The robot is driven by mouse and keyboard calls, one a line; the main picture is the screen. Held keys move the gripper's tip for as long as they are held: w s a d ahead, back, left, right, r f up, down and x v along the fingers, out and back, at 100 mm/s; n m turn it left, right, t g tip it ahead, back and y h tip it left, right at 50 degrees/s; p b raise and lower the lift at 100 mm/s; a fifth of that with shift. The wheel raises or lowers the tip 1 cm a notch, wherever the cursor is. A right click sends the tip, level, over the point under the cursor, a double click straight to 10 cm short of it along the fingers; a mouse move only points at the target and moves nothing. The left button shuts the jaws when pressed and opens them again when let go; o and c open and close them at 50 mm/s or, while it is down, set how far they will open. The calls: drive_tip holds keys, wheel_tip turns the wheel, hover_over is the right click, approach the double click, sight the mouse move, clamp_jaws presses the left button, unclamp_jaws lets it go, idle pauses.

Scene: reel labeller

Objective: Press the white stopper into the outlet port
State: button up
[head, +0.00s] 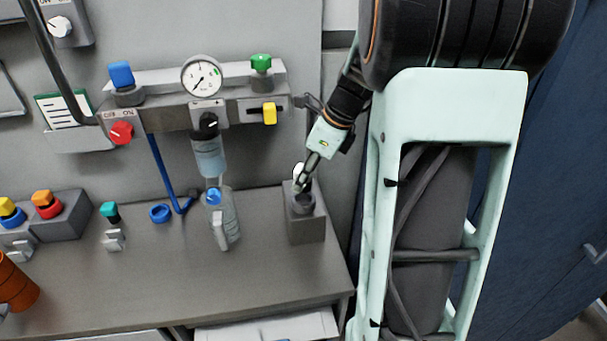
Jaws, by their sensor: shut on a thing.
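My gripper (305,178) points down and to the left, above the grey block (306,228) at the right end of the bench. It is shut on a small white piece, which looks like the white stopper (298,169); its fingers hide part of it. Just below the fingertips is a dark round socket (303,204) on top of the block. Whether the fingertips or the stopper touch the socket I cannot tell. The outlet port cannot be picked out for certain; the grey manifold (168,118) with its gauge and valves is on the wall to the left.
A clear bottle with a blue cap (222,222) stands left of the block, under a clear filter bowl (210,157). A blue hook-like tool (181,203) is by the wall. Coloured caps on grey stands are at the left. The front middle of the bench (190,275) is clear.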

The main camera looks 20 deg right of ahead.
drive_tip(key=shift+f+b, duration=0.9)
drive_tip(key=shift+f, duration=0.85)
drive_tip(key=shift+w+r+p, duration=0.15)
drive_tip(key=shift+r+p, duration=0.15)
drive_tip(key=shift+p, duration=0.25)
drive_tip(key=shift+f, duration=0.1)
drive_tip(key=shift+f, duration=0.25)
drive_tip(key=shift+r, duration=0.1)
drive_tip(key=shift+s+r+p, duration=0.2)
drive_tip(key=shift+r+p, duration=0.1)
drive_tip(key=shift+f, duration=0.2)
